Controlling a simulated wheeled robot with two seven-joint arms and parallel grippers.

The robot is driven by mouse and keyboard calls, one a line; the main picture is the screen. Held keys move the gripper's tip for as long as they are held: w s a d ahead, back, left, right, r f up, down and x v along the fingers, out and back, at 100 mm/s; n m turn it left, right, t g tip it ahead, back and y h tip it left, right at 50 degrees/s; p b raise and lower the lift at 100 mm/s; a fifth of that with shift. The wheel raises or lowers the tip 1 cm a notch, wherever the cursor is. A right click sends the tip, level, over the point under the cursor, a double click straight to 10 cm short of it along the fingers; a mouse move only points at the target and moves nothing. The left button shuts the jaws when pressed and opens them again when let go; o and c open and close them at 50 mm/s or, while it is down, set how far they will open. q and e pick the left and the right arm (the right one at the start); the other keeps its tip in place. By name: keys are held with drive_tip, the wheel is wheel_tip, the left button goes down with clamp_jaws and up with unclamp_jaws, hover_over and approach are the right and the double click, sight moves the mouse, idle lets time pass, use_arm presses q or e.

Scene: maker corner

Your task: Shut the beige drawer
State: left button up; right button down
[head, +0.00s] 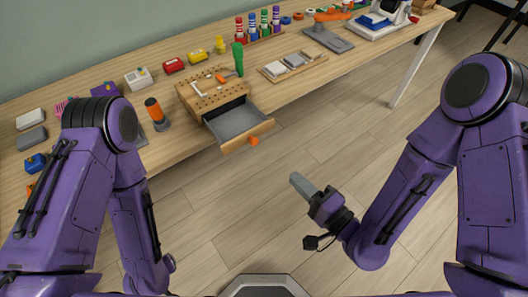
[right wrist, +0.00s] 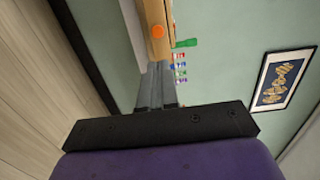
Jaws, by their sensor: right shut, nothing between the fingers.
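The beige drawer (head: 233,145) stands open in the head view. It sticks out over the table's front edge from a beige pegboard-topped box (head: 212,91), and its grey inside looks empty. An orange knob (head: 253,140) is on its front. My right gripper (head: 296,180) is shut and empty, in front of the drawer and to its right, apart from it. In the right wrist view the shut fingers (right wrist: 158,75) point toward the orange knob (right wrist: 157,31). My left arm comes in at the left, but its gripper is not in view.
The wooden table (head: 330,80) holds an orange-topped bottle (head: 157,113) left of the box, a tray of grey blocks (head: 293,66) to its right, and several coloured bottles (head: 258,24) behind. The floor before the drawer is clear. A framed picture (right wrist: 284,78) hangs on the wall.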

drive_tip(key=b, duration=0.7)
approach(257, 142)
drive_tip(key=p+x, duration=0.2)
drive_tip(key=x, duration=0.4)
drive_tip(key=shift+r, duration=0.1)
drive_tip(key=shift+w+a, duration=0.3)
drive_tip(key=shift+w, duration=0.1)
